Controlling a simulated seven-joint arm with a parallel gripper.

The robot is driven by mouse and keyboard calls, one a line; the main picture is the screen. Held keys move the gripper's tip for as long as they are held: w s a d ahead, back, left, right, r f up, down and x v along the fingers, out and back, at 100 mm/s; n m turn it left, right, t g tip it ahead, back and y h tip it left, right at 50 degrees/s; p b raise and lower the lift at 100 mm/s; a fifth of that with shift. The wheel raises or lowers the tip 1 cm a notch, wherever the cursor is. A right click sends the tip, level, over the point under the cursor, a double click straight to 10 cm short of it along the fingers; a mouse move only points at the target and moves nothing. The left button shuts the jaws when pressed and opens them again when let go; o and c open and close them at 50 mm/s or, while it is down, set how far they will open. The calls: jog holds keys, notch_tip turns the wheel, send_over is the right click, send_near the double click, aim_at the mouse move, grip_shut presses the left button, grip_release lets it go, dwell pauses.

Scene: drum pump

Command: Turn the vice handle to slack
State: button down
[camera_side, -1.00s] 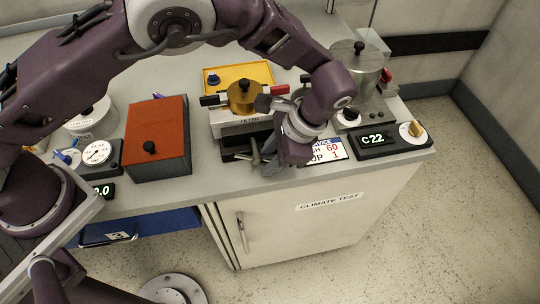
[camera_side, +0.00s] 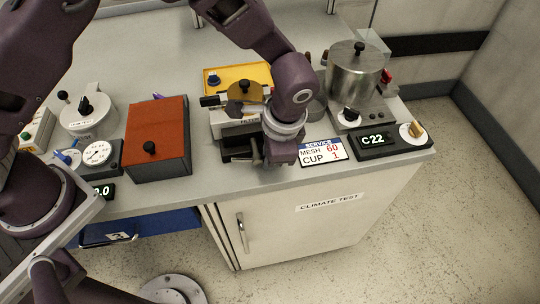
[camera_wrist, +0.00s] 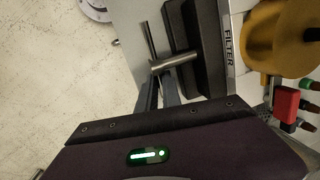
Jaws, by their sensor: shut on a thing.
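The vice (camera_side: 238,143) sits at the bench's front edge under the filter, its dark jaws (camera_wrist: 184,38) also showing in the wrist view. Its handle is a metal screw (camera_wrist: 176,63) with a thin dark crossbar (camera_wrist: 149,40). In the side view the handle (camera_side: 256,152) is partly hidden by my gripper. My gripper (camera_wrist: 157,82) reaches in from the right in the side view, and its two fingers are shut on the handle near the screw's outer end. The exact contact is partly hidden.
The yellow filter pot (camera_side: 244,90) stands behind the vice. An orange box (camera_side: 157,135) is to the left. A service card (camera_side: 322,151), a C22 display (camera_side: 375,141) and a metal pot (camera_side: 354,72) are to the right. The cabinet door (camera_side: 300,225) is below.

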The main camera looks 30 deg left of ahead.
aim_at(262, 158)
jog(key=t+h, duration=0.2)
jog(key=r+t+h, duration=0.1)
jog(key=shift+s+a+r+n+t+h, duration=0.1)
jog(key=shift+s+a+n+t+h, duration=0.2)
jog(key=shift+s+t+h, duration=0.1)
jog(key=t+h, duration=0.3)
jog(key=shift+s+a+r, duration=0.2)
jog(key=shift+a+r, duration=0.05)
jog(key=shift+n+t+h, duration=0.3)
jog(key=shift+t, duration=0.2)
jog(key=c, duration=1.5)
grip_release()
notch_tip(262, 158, up, 10)
jog(key=shift+r, duration=0.1)
